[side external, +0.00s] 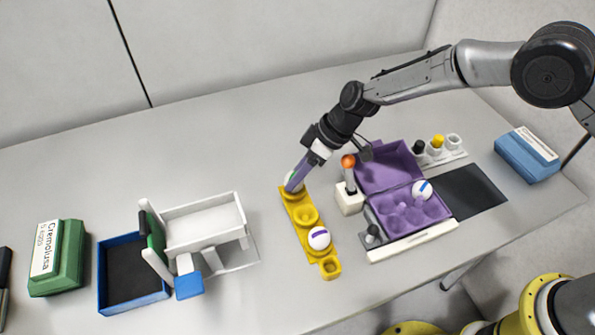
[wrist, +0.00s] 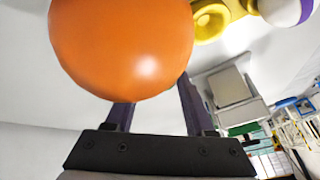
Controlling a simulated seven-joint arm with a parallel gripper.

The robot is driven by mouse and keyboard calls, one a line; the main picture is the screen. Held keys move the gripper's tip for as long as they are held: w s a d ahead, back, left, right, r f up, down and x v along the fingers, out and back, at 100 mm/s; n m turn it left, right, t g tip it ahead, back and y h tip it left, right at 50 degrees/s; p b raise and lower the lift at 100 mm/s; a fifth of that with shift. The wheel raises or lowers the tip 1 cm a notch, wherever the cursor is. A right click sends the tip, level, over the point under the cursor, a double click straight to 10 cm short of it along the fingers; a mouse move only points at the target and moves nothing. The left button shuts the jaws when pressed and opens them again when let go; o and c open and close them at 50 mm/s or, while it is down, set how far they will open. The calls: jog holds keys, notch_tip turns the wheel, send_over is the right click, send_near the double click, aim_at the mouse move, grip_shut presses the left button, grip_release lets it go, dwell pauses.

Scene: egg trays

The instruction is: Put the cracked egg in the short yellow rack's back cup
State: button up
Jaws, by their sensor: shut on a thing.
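The yellow rack (side external: 305,216) runs front to back near the middle of the table in the side view. My gripper (side external: 294,182) reaches down at its back cup. It is shut on a white egg (side external: 289,182), which sits in or just over that cup; I cannot tell if it rests there. The fingers cover much of this egg, and no crack can be made out. A white egg with a purple band (side external: 319,238) sits in a cup nearer the front. It also shows in the wrist view (wrist: 285,10), beside an empty yellow cup (wrist: 210,18).
An orange ball-topped lever (side external: 348,161) stands close right of my gripper; its ball (wrist: 122,45) blocks much of the wrist view. An open purple carton (side external: 405,220) holds a blue-marked egg (side external: 422,190). A white stand (side external: 205,225) and blue tray (side external: 103,290) are left.

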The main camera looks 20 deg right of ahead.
jog(key=shift+f, duration=0.35)
dwell(0.5)
jog(key=o, duration=0.9)
jog(key=v, duration=1.4)
jog(key=shift+s, duration=0.1)
jog(key=shift+a, duration=0.1)
jog(key=shift+r, duration=0.85)
